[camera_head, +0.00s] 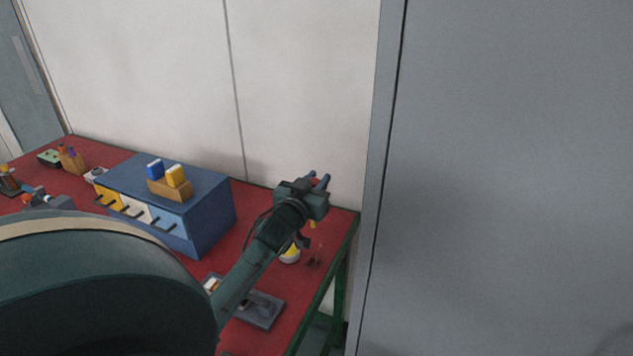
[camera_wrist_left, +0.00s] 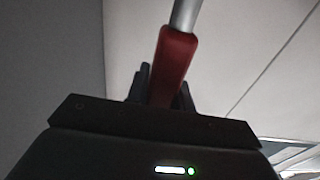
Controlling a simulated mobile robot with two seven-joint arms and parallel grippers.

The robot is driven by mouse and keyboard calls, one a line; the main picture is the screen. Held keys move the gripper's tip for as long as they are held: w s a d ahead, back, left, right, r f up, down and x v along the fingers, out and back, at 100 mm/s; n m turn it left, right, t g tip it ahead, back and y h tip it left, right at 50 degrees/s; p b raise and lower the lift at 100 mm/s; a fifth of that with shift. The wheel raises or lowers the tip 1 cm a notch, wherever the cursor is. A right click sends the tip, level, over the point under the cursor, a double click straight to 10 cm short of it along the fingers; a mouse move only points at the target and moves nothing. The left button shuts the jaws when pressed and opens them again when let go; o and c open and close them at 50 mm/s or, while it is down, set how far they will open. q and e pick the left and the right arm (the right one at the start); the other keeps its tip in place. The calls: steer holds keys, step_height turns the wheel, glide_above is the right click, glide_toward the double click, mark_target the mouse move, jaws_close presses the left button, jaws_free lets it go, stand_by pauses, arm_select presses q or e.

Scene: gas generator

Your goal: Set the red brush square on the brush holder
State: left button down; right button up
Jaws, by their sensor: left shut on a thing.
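My left gripper (camera_head: 317,183) is raised over the right end of the red table, near the wall. In the left wrist view the gripper (camera_wrist_left: 164,88) is shut on a red handle with a grey metal shaft, which I take as the red brush (camera_wrist_left: 175,58); its far end is out of frame. In the head view only a small bit of red shows between the fingers. A tan block with a blue and a yellow piece upright in it, possibly the brush holder (camera_head: 170,190), sits on a blue drawer cabinet (camera_head: 212,210), left of the gripper. My right gripper is not in view.
The red table (camera_head: 255,205) runs along the wall. A yellow-and-white round item (camera_head: 290,255) and a grey tray-like item (camera_head: 262,312) lie near the right end. A smaller tan block (camera_head: 72,161) stands at the far left. A tall grey panel (camera_head: 510,180) bounds the right side.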

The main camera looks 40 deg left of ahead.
arm_select(q)
step_height(320, 180, down, 6)
steer(key=b, duration=0.3)
steer(key=shift+r+b, duration=0.15)
steer(key=shift+b, duration=0.25)
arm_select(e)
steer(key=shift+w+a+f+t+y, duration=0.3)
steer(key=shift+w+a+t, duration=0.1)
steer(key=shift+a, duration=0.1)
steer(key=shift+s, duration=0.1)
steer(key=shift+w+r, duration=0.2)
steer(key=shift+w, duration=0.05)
arm_select(q)
steer(key=shift+p, duration=0.45)
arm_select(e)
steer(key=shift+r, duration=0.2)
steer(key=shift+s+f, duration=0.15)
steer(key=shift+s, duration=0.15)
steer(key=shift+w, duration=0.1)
